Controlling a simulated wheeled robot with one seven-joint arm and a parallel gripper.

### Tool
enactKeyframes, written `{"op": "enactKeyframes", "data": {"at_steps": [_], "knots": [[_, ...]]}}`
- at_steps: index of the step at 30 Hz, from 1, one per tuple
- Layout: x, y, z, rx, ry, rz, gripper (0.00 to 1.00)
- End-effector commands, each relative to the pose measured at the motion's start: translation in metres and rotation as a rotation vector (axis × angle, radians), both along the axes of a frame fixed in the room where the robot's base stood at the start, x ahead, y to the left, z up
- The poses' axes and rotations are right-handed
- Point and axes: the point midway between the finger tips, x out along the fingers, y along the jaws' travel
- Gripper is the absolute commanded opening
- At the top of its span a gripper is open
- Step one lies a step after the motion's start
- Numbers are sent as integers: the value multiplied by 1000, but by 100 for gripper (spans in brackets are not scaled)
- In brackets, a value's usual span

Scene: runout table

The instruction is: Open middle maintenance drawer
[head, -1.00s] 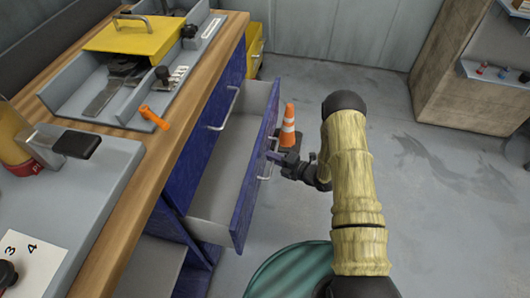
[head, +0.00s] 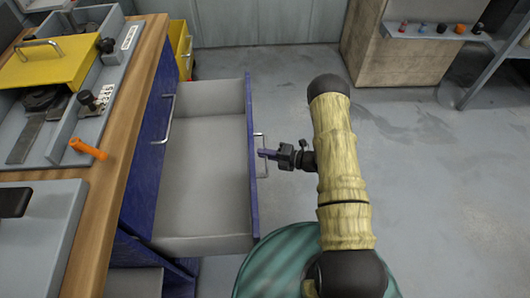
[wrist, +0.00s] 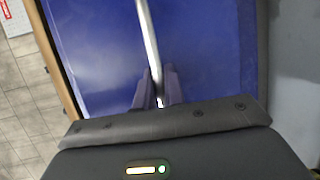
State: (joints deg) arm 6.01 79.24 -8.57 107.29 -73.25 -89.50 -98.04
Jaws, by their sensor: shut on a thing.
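The blue-fronted drawer (head: 205,185) stands pulled well out of the blue cabinet in the head view, its grey inside empty. Its silver bar handle (head: 265,171) is on the blue front panel (head: 252,190). My gripper (head: 264,154) is shut on this handle, reaching it from the right. In the wrist view, the handle (wrist: 149,40) runs down between the two fingers of my gripper (wrist: 159,88), in front of the blue panel (wrist: 205,50). The fingers hide part of the handle.
The wooden worktop (head: 125,120) on the left carries a yellow-lidded grey tray (head: 62,62) and an orange tool (head: 88,149). Another cabinet handle (head: 169,118) is farther back. A teal round object (head: 275,262) is at the bottom. Floor to the right is clear.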

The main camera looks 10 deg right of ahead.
Motion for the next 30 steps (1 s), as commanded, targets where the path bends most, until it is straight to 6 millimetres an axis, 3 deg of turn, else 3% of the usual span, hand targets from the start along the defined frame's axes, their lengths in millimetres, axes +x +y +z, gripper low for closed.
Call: {"op": "enactKeyframes", "data": {"at_steps": [8,9,12,23,30], "knots": [[0,0,0,-1,0,0,0],[0,0,0,-1,0,0,16],[0,0,0,-1,-1,-1,33],[-1,-3,1,0,0,-1,33],[-13,-32,7,-2,0,-5,33]]}}
